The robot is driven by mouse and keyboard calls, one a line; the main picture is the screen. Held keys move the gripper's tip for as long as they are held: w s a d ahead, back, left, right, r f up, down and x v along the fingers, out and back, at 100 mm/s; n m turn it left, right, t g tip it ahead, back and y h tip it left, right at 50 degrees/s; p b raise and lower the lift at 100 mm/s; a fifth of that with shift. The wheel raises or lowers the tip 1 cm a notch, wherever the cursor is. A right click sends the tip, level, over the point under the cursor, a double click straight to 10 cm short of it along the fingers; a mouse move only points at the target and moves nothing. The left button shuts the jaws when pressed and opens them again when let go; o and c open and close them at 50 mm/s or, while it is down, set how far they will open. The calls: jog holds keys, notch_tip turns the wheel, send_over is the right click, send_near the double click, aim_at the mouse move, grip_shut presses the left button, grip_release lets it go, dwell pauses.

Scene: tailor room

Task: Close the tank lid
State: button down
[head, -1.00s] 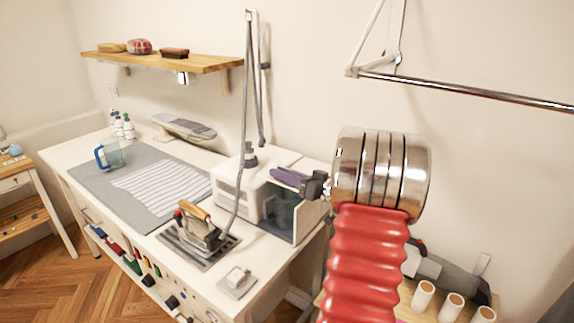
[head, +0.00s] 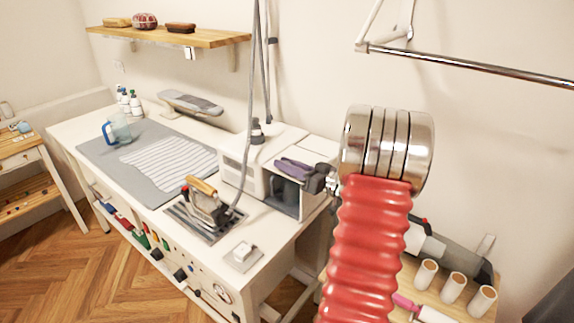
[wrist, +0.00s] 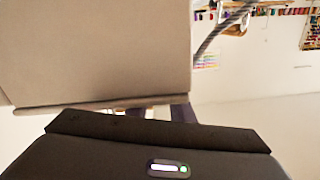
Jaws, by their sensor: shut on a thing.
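The white machine (head: 240,165) stands at the right end of the worktable, with its dark tank compartment (head: 286,196) facing right. My gripper (head: 286,165), with purple-grey fingers, is at the upper edge of this compartment. It is shut, apparently on the tank lid, but the head view does not show the grip clearly. In the wrist view a broad beige panel (wrist: 95,50), apparently the lid or machine side, fills the upper left. Its lower edge lies by my dark fingers (wrist: 182,114). The lid's exact angle cannot be told.
An iron (head: 205,205) on its rest and a grey cable stand close left of the machine. A striped cloth (head: 165,160) lies on a grey mat. White rolls (head: 453,287) stand on a wooden surface at lower right. A metal rail (head: 480,70) hangs above right.

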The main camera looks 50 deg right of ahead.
jog(key=c, duration=1.6)
grip_release()
jog(key=shift+f, duration=0.3)
jog(key=shift+o, duration=0.2)
jog(key=shift+s, duration=0.15)
jog(key=shift+s+f, duration=0.1)
jog(key=shift+s, duration=0.2)
jog(key=s+d, duration=0.1)
jog(key=s, duration=1.1)
jog(key=shift+s+d+r, duration=0.25)
jog(key=shift+s+r, duration=0.05)
jog(key=shift+s, duration=0.1)
